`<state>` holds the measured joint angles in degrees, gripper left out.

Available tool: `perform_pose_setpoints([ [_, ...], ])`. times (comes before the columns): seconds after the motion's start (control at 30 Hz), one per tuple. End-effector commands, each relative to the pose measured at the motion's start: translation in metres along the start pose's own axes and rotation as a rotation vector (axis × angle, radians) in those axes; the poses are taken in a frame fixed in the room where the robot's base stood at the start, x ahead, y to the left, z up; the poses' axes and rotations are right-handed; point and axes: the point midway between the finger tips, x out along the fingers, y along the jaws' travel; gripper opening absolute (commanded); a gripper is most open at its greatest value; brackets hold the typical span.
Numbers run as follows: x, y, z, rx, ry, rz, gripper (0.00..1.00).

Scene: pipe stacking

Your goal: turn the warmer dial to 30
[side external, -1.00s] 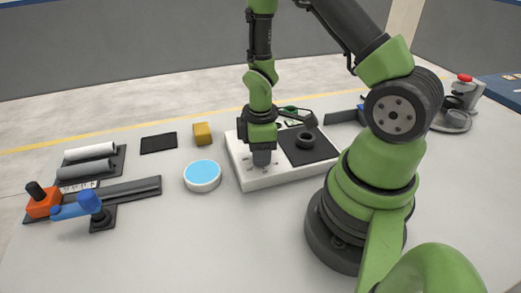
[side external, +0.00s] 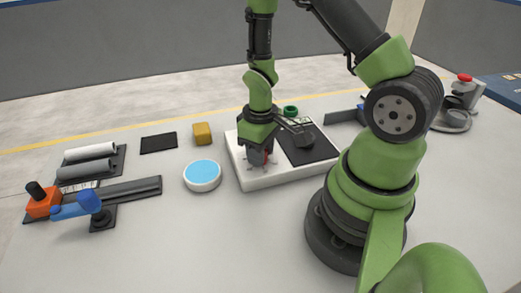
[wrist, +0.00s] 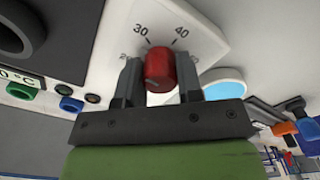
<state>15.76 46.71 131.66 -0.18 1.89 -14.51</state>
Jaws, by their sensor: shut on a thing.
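The red dial (wrist: 159,72) is on the white face of the warmer (wrist: 125,24), with printed numbers around it. The 30 is at its upper left and the 40 at its upper right; a partly covered 20 is at the left. My gripper (wrist: 158,62) is shut on the dial, with one dark finger on each side. I cannot make out where the dial's pointer is. In the side external view my gripper (side external: 262,158) points down at the front left of the warmer (side external: 270,181), and a little red shows between the fingers.
A black plate (side external: 318,152) covers the warmer's right part. A round blue-topped dish (side external: 202,174) stands close to its left. A yellow block (side external: 202,133) and a black pad (side external: 158,143) lie behind. Pipes (side external: 90,151) and a clamp fixture (side external: 90,205) are at the far left.

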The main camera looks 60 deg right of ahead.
Motion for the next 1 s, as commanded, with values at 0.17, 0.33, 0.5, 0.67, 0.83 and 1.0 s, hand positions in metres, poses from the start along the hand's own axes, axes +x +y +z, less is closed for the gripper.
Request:
perform_pose_setpoints([
  [0.17,-0.0007,-0.0001,0.0001,0.151,0.000,0.000,0.10],
  [0.33,-0.0007,-0.0002,0.0000,0.269,0.000,0.000,0.10],
  [0.5,-0.0007,-0.0003,0.0000,0.353,0.000,0.000,0.10],
  [0.67,-0.0007,-0.0003,0.0000,0.400,0.000,0.000,0.10],
  [0.83,-0.0007,-0.0003,0.0000,0.423,0.000,0.000,0.10],
  [1.0,-0.0007,-0.0003,0.0000,0.426,0.000,0.000,0.10],
])
